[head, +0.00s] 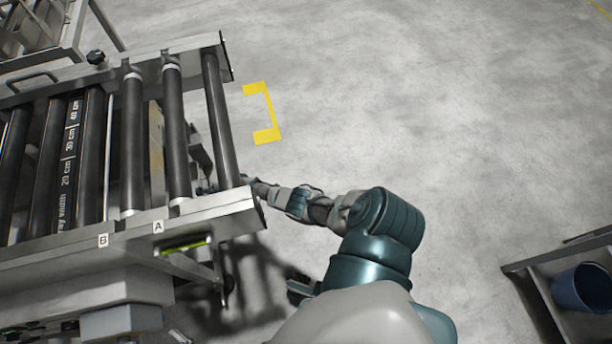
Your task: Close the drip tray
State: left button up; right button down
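I cannot pick out the drip tray for certain. A pale panel with a yellowish patch (156,150) shows below the rollers, in a gap between them, and may be part of it. An arm of mine, which looks like the right one, rises from the bottom middle and reaches left to the roller conveyor's near right corner. Its gripper (201,155) is partly hidden under the rollers and behind the side rail, so its opening and any contact cannot be told. My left gripper cannot be made out.
The roller conveyor (235,203) fills the left side, with labels A and B on its near rail. A yellow floor mark (265,113) lies to its right. A blue bucket (582,288) stands in a metal frame (540,285) at lower right. The middle floor is clear.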

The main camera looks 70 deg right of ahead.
jog(key=shift+w+a+f, duration=0.3)
jog(key=shift+w+a, duration=0.45)
jog(key=shift+r, duration=0.1)
pick_arm(q)
jog(key=shift+s+d+r+t, duration=0.1)
jog(key=shift+d+r+t, duration=0.05)
jog(key=shift+r+t, duration=0.65)
pick_arm(e)
jog(key=shift+w, duration=0.1)
jog(key=shift+a+r, duration=0.1)
